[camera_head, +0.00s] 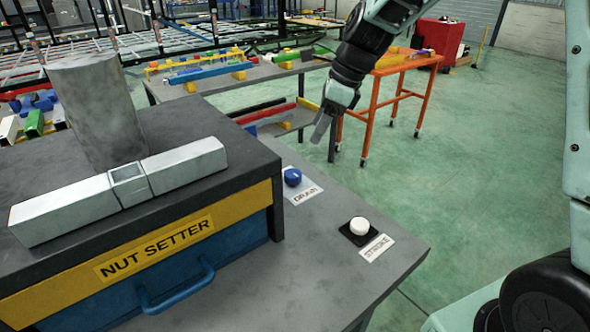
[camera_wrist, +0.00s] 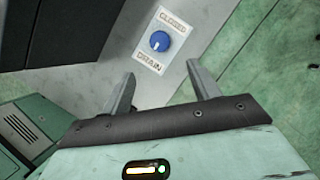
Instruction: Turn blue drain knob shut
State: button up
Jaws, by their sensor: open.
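The blue drain knob (camera_head: 292,177) sits on a white label plate (camera_head: 306,196) marked DRAIN, on the grey bench top right of the nut setter box. In the wrist view the knob (camera_wrist: 160,41) is round with a white pointer mark, and its plate (camera_wrist: 150,62) reads CLOSED on one side and DRAIN on the other. My gripper (camera_head: 325,135) hangs above and behind the knob, apart from it. In the wrist view my gripper (camera_wrist: 162,85) has its two fingers spread with nothing between them, and the knob shows beyond the tips.
The nut setter box (camera_head: 150,245) with a blue handle (camera_head: 176,288) stands left of the knob. An orange table (camera_head: 400,70) stands behind; green floor on the right is open.

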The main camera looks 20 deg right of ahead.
aim_at(293, 173)
jog(key=x, duration=1.4)
jog(key=c, duration=1)
